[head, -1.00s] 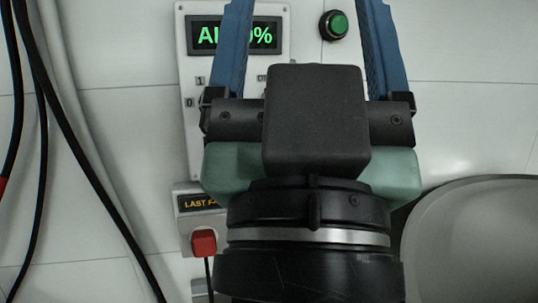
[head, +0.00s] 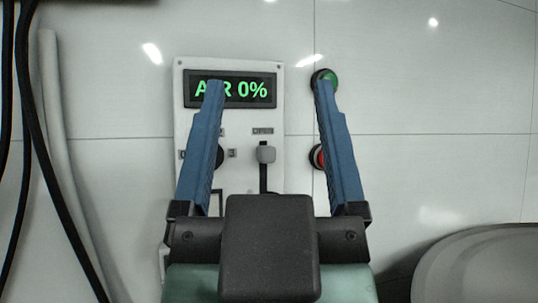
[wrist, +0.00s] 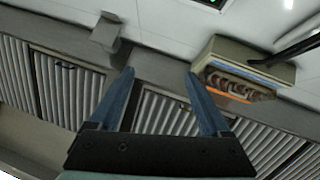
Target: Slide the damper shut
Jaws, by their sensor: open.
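A white control panel (head: 188,125) on the wall carries a slider with a small grey knob (head: 266,154). The slot's lower end is hidden behind my gripper. The green display (head: 256,90) on the panel reads AIR 0%, partly covered by a finger. My gripper (head: 268,86) is open and empty, its blue fingers on either side of the knob in the picture. Its depth from the panel is unclear. The wrist view shows the open fingers (wrist: 159,72) too.
A green button (head: 327,78) and a red button (head: 318,157) lie right of the panel, partly behind the right finger. A dark dial (head: 219,157) shows beside the left finger. Cables (head: 40,150) hang at left. A rounded grey body (head: 480,270) stands at lower right.

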